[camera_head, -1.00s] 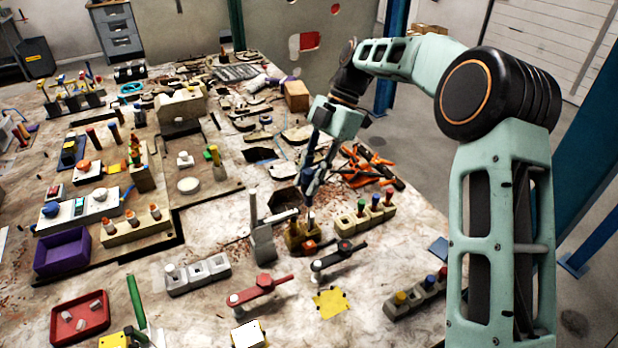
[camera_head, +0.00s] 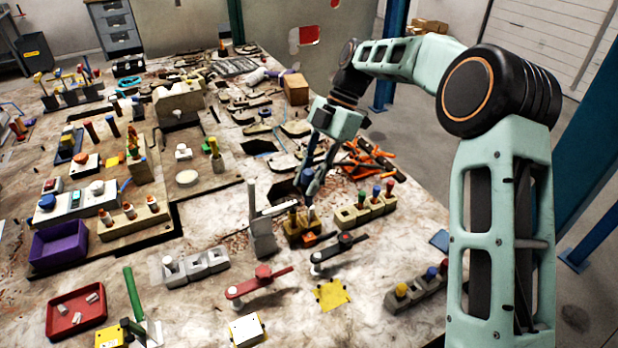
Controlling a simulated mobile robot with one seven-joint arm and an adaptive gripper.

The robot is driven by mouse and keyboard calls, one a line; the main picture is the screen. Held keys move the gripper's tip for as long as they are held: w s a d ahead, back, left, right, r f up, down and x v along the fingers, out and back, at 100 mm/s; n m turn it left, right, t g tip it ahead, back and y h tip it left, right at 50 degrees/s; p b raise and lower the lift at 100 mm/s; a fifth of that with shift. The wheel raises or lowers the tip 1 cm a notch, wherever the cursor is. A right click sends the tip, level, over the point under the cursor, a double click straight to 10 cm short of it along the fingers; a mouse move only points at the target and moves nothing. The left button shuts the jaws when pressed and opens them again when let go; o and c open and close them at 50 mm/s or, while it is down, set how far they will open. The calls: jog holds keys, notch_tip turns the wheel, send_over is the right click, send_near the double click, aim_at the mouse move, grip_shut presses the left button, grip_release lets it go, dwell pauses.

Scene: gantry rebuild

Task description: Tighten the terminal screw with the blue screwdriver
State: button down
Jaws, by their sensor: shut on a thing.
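My gripper (camera_head: 312,188) points down over the right middle of the table. It is shut on a slim upright tool with a blue part (camera_head: 308,174), which looks like the blue screwdriver; the fingers cover much of it. Its lower end comes down at a small brass-coloured block (camera_head: 303,231) with short posts and an orange part at its front. The terminal screw is too small to make out. I cannot tell whether the tool touches it.
A grey stand (camera_head: 262,235) with a tall post is close on the left. A pale block with coloured pegs (camera_head: 350,217) is close on the right. A dark-ended lever (camera_head: 330,250) and a red lever (camera_head: 258,283) lie in front. Orange-handled tools (camera_head: 370,158) lie behind.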

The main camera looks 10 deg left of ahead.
jog(key=shift+f+b, duration=0.7)
jog(key=shift+f, duration=0.4)
dwell(1.1)
jog(key=shift+f+b, duration=0.15)
jog(key=shift+b, duration=0.25)
jog(key=m+t+b, duration=0.1)
jog(key=m+b, duration=0.1)
jog(key=m+y+b, duration=0.1)
jog(key=m+b, duration=0.1)
jog(key=shift+d+f+t+y, duration=0.1)
jog(key=shift+t+y, duration=0.2)
jog(key=shift+t, duration=0.1)
jog(key=shift+s+m+t+b, duration=0.1)
jog(key=shift+m+t+b, duration=0.2)
jog(key=shift+m+b, duration=0.4)
jog(key=shift+m, duration=0.4)
